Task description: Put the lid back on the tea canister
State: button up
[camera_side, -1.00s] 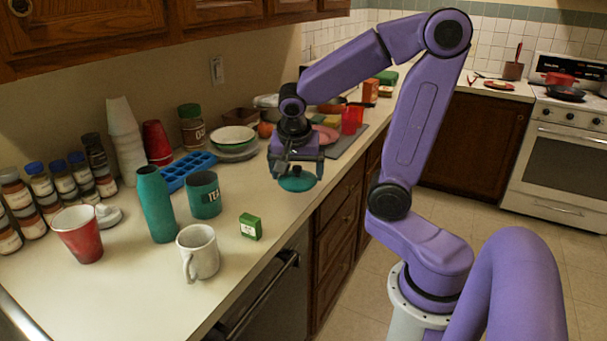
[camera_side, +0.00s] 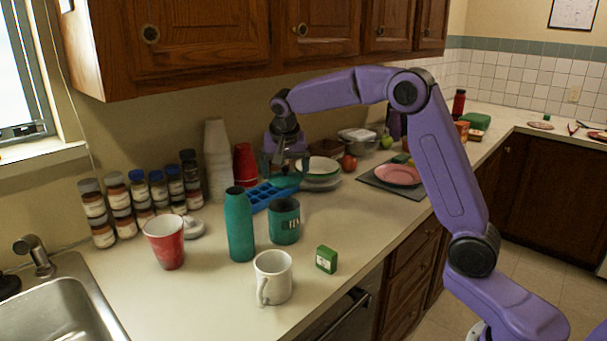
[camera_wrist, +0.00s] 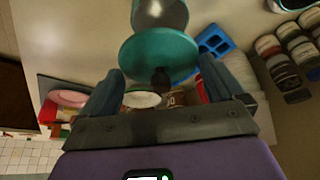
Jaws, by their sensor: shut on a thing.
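In the wrist view, the lid (camera_wrist: 150,50) is a wide teal disc with a dark knob (camera_wrist: 160,79), between the two fingers of my gripper (camera_wrist: 158,74). My gripper is shut on the lid.
A teal bottle (camera_side: 239,226) stands close left of the canister, with a white mug (camera_side: 273,279) in front and a small green box (camera_side: 326,260) to the right. A blue tray (camera_side: 262,195) lies behind. A red cup (camera_side: 165,243) stands farther left.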

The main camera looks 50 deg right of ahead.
jog(key=shift+w+f, duration=0.15)
jog(key=shift+w, duration=0.25)
notch_tip(320, 180, down, 6)
dwell(0.5)
jog(key=shift+f, duration=0.3)
dwell(2.0)
jog(key=o, duration=0.6)
jog(key=shift+o, duration=0.2)
jog(key=shift+r, duration=0.1)
jog(key=shift+r, duration=3.45)
jog(key=shift+c, duration=0.3)
